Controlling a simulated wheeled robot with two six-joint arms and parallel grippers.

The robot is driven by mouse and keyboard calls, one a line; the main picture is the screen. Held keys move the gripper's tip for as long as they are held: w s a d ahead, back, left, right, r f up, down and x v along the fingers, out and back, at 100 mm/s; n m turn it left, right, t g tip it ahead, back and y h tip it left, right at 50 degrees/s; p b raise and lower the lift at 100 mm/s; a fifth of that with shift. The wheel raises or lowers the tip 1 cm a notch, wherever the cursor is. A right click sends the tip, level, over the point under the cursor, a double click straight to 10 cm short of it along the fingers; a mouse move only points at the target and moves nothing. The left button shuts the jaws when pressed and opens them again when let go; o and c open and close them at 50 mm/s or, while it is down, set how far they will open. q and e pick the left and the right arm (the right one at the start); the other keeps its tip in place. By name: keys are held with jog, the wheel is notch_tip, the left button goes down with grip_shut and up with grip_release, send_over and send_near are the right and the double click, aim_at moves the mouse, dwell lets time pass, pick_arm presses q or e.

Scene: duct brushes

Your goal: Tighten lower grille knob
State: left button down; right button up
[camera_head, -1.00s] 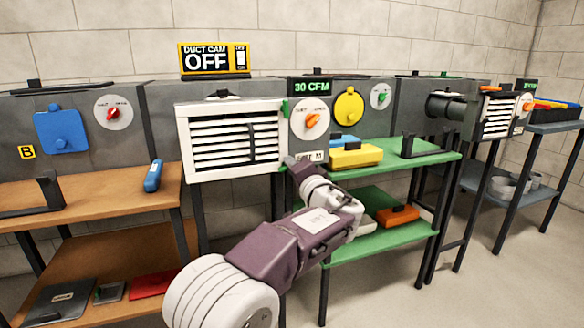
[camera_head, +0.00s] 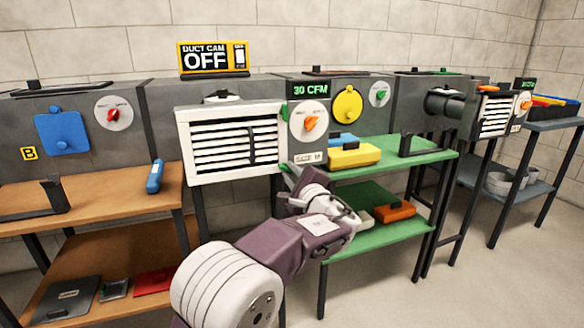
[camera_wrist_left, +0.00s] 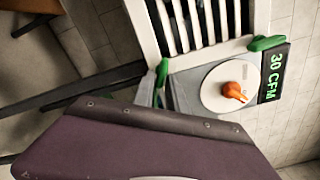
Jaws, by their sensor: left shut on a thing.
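The white louvred grille (camera_head: 181,150) is mounted on the front of the grey duct, and it also shows turned sideways in the left wrist view (camera_wrist_left: 150,30). A green upper knob (camera_head: 284,111) sits at its right edge; it shows in the left wrist view (camera_wrist_left: 267,43). The green lower knob (camera_wrist_left: 162,72) is at the grille's lower right corner, mostly hidden in the head view. My left gripper (camera_head: 290,171) is at that corner, shut on the lower knob, with its fingers largely hidden by my wrist. My right gripper is out of view.
An orange dial (camera_head: 311,122) and a 30 CFM display (camera_head: 310,89) are right of the grille. A yellow box (camera_head: 353,155) lies on the green shelf (camera_head: 415,158), and an orange box (camera_head: 394,212) lies below. A brown bench (camera_head: 110,193) stands left.

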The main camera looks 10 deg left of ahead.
pick_arm(q)
jog(key=m+p, duration=0.4)
jog(key=m, duration=0.1)
jog(key=shift+s+a+m, duration=0.1)
jog(key=shift+a+m, duration=0.05)
jog(key=shift+m, duration=0.15)
jog(key=shift+s+a+f+m+p, duration=0.1)
jog(key=shift+a+f+m+p, duration=0.05)
jog(key=shift+m+p, duration=1.15)
jog(key=shift+s+a+f+m+p, duration=0.1)
jog(key=shift+m+p, duration=1.05)
jog(key=shift+m, duration=0.25)
jog(key=c, duration=1.5)
grip_release()
